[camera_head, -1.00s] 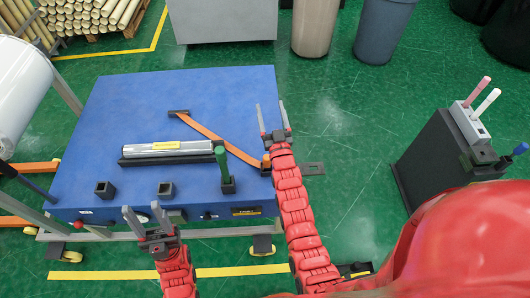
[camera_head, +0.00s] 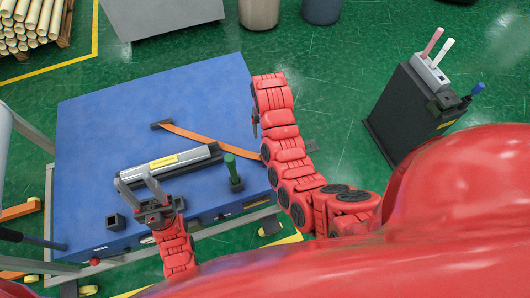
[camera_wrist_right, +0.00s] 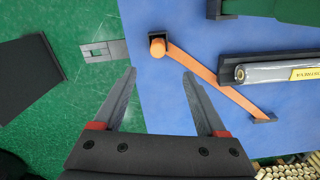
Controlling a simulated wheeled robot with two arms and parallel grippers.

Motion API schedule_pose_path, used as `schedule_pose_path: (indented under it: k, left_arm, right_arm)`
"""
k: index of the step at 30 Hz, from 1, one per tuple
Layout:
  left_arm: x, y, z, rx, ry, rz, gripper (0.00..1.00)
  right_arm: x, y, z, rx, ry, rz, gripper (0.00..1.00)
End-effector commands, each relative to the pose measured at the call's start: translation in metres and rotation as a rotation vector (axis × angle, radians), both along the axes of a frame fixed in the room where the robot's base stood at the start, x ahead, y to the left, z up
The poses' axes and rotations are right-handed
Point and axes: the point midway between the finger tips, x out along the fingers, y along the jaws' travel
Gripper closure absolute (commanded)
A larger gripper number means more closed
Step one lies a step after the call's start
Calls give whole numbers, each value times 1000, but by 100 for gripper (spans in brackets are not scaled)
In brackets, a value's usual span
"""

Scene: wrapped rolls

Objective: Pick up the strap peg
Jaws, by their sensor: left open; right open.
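The strap peg, an orange round peg (camera_wrist_right: 157,46), sits in a small black socket at one end of an orange strap (camera_wrist_right: 205,72). My right gripper (camera_wrist_right: 159,73) is open and empty in the right wrist view, its fingertips apart with the peg just beyond the gap; they do not touch it. In the head view the strap (camera_head: 205,138) crosses the blue table, and my right arm hides the peg end.
The wrapped silver roll (camera_head: 168,161) lies in a black cradle on the blue table (camera_head: 100,110). A green peg (camera_head: 231,165) stands in a black socket near the strap. A dark stand (camera_head: 405,110) with pink, white and blue pegs is at the right.

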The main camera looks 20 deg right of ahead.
Motion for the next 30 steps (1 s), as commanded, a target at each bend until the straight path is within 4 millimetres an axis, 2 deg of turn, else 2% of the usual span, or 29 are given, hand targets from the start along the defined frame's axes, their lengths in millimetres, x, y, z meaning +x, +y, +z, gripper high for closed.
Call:
schedule_pose_path:
  k: [1,6,14,15,16,23,30]
  left_arm:
    - [0,0,-14,0,1,0,50]
    - [0,0,-50,0,1,0,50]
    - [0,0,-96,0,1,0,50]
    - [0,0,-83,0,2,0,50]
    - [0,0,-79,0,1,0,50]
    - [0,0,-74,0,1,0,50]
    - [0,0,-54,0,0,0,50]
  right_arm:
    - [-1,0,-15,-1,3,1,26]
    - [0,0,-55,-2,-1,2,26]
    - [0,0,-104,-2,-4,1,26]
    - [0,-1,-99,-1,-1,1,26]
    - [-1,0,-101,-1,2,1,26]
    - [0,0,-117,1,-3,1,26]
    - [-3,-2,-135,0,1,0,26]
